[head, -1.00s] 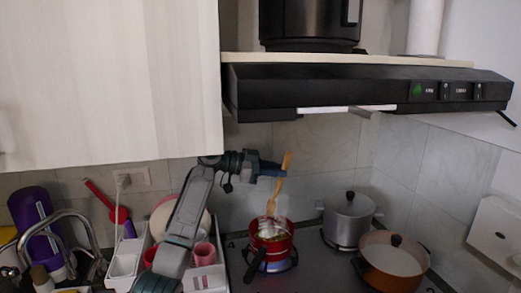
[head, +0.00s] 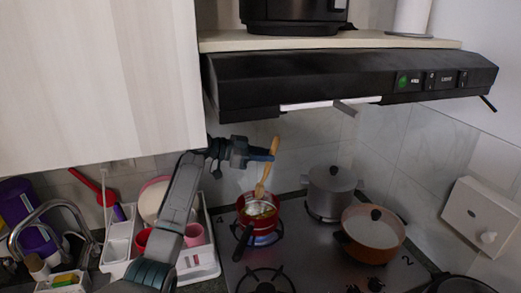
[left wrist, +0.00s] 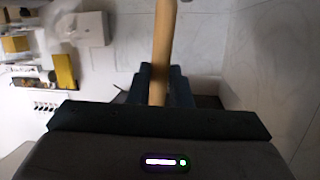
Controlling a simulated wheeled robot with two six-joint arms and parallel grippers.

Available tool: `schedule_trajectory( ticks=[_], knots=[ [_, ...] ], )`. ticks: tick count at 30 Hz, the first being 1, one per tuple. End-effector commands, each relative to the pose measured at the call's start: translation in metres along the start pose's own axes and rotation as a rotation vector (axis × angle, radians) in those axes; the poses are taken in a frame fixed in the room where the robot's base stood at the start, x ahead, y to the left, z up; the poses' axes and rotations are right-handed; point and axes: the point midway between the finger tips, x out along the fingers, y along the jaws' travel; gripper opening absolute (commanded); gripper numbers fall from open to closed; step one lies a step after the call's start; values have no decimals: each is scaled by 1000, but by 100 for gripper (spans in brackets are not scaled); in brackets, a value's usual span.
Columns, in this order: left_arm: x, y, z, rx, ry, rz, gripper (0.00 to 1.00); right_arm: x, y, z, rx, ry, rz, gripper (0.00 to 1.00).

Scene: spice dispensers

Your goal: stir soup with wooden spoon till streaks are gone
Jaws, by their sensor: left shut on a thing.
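The wooden spoon (head: 264,178) stands tilted, its lower end down in the red pot (head: 257,222) on the lit left back burner. My left gripper (head: 270,154) is shut on the spoon's upper handle, above the pot. In the left wrist view the pale handle (left wrist: 163,45) runs up between the dark fingers (left wrist: 158,85). The soup (head: 259,209) shows only as a small pale patch inside the pot; streaks are too small to tell. My right gripper is not in view.
A grey lidded pot (head: 328,190) and an orange-brown lidded pan (head: 370,240) stand right of the red pot. The black range hood (head: 340,82) hangs above. A white dish rack (head: 205,262) stands at the left. The front left burner (head: 265,282) is empty.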

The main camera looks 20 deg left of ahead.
Motion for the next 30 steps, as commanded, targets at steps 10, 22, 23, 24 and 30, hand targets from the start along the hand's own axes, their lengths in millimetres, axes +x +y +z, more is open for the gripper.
schedule_trajectory(
  ticks=[10, 22, 23, 24, 30],
  knots=[
    [12, 4, 35, 1, 0, -2, 0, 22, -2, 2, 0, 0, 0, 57],
    [11, 4, 74, 2, -1, -2, 0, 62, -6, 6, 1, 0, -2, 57],
    [11, 4, 77, 1, -1, -2, 0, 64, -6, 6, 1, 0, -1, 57],
    [11, 4, 81, 2, -1, -2, 0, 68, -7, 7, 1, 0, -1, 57],
    [11, 4, 94, 2, 0, -1, 0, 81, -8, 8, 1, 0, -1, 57]
  ],
)
